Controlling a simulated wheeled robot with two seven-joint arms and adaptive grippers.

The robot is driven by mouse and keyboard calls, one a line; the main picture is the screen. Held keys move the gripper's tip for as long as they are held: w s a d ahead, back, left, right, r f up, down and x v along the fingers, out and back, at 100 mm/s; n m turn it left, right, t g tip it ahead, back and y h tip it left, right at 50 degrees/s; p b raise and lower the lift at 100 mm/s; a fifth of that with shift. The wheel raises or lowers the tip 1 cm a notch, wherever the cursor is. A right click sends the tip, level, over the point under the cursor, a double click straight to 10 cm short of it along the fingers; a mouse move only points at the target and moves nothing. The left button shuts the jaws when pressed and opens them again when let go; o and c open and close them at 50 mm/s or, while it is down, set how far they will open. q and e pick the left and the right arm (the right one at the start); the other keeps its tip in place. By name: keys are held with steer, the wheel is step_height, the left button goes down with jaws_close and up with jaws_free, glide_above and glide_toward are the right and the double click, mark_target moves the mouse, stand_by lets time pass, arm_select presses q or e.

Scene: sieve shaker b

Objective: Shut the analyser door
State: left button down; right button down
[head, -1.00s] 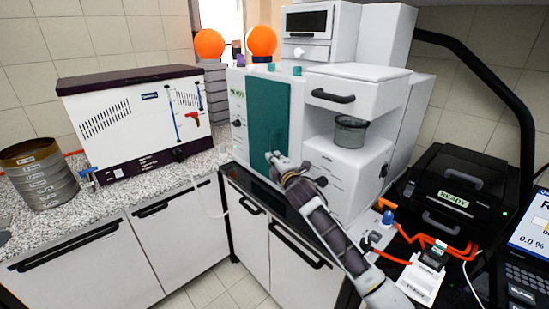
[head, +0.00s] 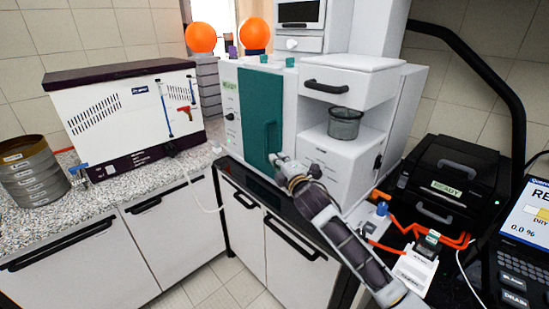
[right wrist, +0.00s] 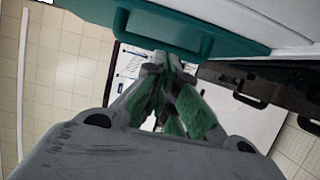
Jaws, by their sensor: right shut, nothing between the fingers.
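The analyser (head: 232,112) is the white cabinet at the centre of the head view. Its teal door (head: 256,95) stands upright across the left part of its front and looks flush or nearly so; I cannot tell whether a small gap is left. The door's handle (head: 270,136) is a teal bar, also in the right wrist view (right wrist: 165,50). My right gripper (head: 277,160) is shut and empty, with its fingertips (right wrist: 160,62) close to the handle's lower part. I cannot tell if they touch it. My left gripper is out of view.
A dark counter edge (head: 262,184) runs below the analyser. A white box instrument (head: 125,115) and stacked sieves (head: 35,175) stand on the left counter.

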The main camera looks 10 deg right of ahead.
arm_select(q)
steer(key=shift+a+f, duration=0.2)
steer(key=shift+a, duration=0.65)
arm_select(e)
steer(key=v, duration=0.2)
steer(key=shift+s+d, duration=0.25)
steer(key=shift+s, duration=0.05)
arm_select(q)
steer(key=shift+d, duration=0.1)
